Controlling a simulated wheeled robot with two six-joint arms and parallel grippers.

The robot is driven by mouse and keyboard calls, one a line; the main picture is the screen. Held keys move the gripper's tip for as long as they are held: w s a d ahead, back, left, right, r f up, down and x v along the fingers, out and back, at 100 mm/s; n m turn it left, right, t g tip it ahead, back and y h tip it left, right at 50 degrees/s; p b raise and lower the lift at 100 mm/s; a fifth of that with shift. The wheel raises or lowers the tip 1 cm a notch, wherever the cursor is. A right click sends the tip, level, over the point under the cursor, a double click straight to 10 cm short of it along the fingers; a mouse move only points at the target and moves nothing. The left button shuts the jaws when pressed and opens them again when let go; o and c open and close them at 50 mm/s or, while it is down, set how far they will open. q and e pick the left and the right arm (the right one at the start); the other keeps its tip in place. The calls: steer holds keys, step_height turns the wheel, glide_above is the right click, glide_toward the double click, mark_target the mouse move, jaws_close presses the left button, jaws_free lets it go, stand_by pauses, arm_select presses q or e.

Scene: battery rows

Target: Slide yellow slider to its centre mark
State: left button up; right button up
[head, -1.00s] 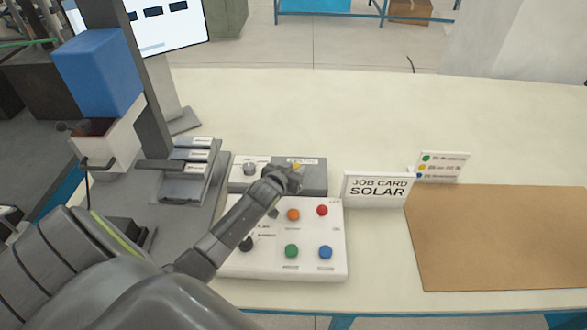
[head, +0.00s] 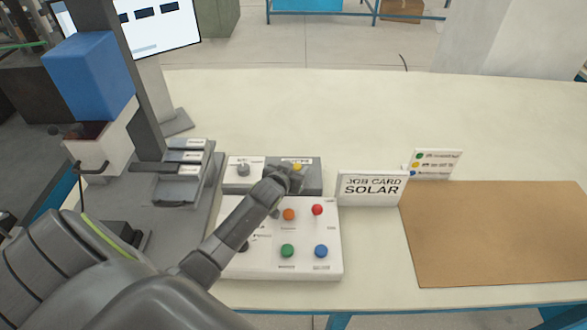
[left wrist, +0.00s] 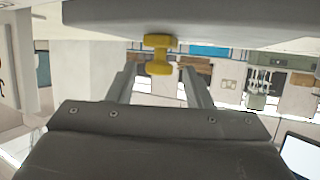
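The yellow slider (head: 297,167) is a small knob on the dark grey slider box (head: 314,178), behind the white button panel. In the head view my left gripper (head: 291,176) is over the front of this box and hides most of the slider and its track. In the left wrist view the yellow slider (left wrist: 159,55) stands out from the grey box (left wrist: 215,20), between the two spread finger lines (left wrist: 158,84). The fingers are apart, with gaps on both sides of the knob. The centre mark cannot be made out. My right gripper is not in view.
The white button panel (head: 306,268) with coloured buttons lies under my left forearm. A white box with a knob (head: 243,170) adjoins the slider box on the left. The job card sign (head: 372,188) stands close on the right. The table behind is clear.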

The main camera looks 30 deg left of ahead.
arm_select(q)
steer(key=shift+s, duration=0.15)
steer(key=b+v, duration=0.1)
steer(key=v, duration=1.6)
steer(key=shift+s+d, duration=0.1)
steer(key=shift+s+f, duration=0.1)
